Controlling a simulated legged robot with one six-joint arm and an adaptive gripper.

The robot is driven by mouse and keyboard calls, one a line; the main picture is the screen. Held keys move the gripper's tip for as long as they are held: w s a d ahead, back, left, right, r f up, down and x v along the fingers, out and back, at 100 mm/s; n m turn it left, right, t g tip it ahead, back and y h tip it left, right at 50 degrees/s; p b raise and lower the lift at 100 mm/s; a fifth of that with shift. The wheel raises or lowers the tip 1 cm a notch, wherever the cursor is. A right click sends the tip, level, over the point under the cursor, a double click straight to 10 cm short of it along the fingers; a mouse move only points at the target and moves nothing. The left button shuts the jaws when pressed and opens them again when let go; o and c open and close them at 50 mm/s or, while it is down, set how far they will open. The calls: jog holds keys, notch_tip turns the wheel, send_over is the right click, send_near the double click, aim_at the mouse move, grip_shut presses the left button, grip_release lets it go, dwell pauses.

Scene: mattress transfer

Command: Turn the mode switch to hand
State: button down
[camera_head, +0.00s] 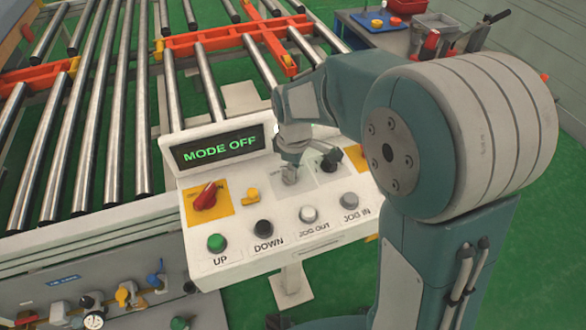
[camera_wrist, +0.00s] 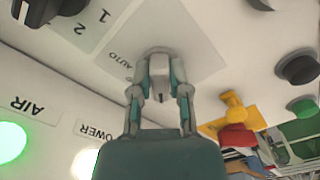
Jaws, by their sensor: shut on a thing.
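The mode switch (camera_wrist: 158,68) is a pale grey knob on a grey plate, with the label AUTO beside it in the wrist view. My gripper (camera_wrist: 159,95) is shut on this knob, one finger on each side. In the head view my gripper (camera_head: 290,160) reaches down to the control panel (camera_head: 275,240), and my arm hides part of the panel there. The display (camera_head: 218,150) above the panel reads MODE OFF. The HAND label cannot be made out.
A red switch (camera_head: 205,196) on a yellow plate and a small yellow part (camera_head: 251,195) lie left of my gripper. A black selector (camera_head: 329,161) is close on the right. UP, DOWN, JOG OUT and JOG IN buttons line the front. A roller conveyor (camera_head: 95,110) stands behind.

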jog(key=shift+d+m, duration=0.1)
jog(key=shift+m, duration=0.2)
jog(key=m, duration=0.4)
jog(key=shift+s, duration=0.2)
jog(key=m, duration=0.5)
jog(key=shift+s+a+f, duration=0.1)
jog(key=shift+s+a, duration=0.05)
jog(key=shift+a, duration=0.1)
jog(key=c, duration=0.6)
grip_release()
